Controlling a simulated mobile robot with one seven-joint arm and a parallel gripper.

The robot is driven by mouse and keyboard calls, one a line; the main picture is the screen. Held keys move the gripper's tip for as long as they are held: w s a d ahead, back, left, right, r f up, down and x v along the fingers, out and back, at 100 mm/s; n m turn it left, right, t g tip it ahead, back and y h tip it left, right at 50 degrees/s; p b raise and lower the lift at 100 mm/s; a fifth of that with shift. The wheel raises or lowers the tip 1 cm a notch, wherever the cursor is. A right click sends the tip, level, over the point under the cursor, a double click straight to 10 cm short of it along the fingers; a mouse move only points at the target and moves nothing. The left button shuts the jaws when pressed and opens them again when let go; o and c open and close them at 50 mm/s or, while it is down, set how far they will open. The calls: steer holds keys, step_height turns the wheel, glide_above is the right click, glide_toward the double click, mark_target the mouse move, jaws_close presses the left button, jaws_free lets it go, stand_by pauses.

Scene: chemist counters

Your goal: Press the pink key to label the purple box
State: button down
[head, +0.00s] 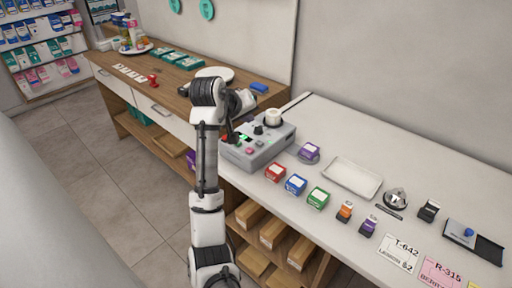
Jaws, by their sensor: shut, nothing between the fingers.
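A grey labelling machine (272,150) stands at the left end of the white counter. Its pink key (249,152) is low on the front part of the sloped top, near a lit green key (243,137). A purple box (308,153) with a pale top sits on the counter just right of the machine. My gripper (228,137) is shut and empty, over the left edge of the machine. My arm partly hides it, and whether it touches a key cannot be told. The pink key is uncovered, to the right of and below the gripper.
Red (275,173), blue (295,185) and green (318,197) boxes line the counter's front edge. A white tray (352,176) lies behind them. Small orange (345,211) and purple (368,226) items and printed cards (398,253) lie to the right. A wooden counter (180,82) extends left.

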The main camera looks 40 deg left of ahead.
steer(key=shift+f, duration=0.15)
steer(key=b, duration=0.6)
glide_above(250, 150)
steer(key=f, duration=0.5)
steer(key=s+f, duration=0.1)
steer(key=f, duration=0.1)
steer(key=shift+f, duration=0.3)
steer(key=shift+a+f, duration=0.1)
steer(key=shift+f, duration=0.35)
steer(key=shift+f, duration=0.15)
stand_by(0.8)
steer(key=shift+f, duration=0.25)
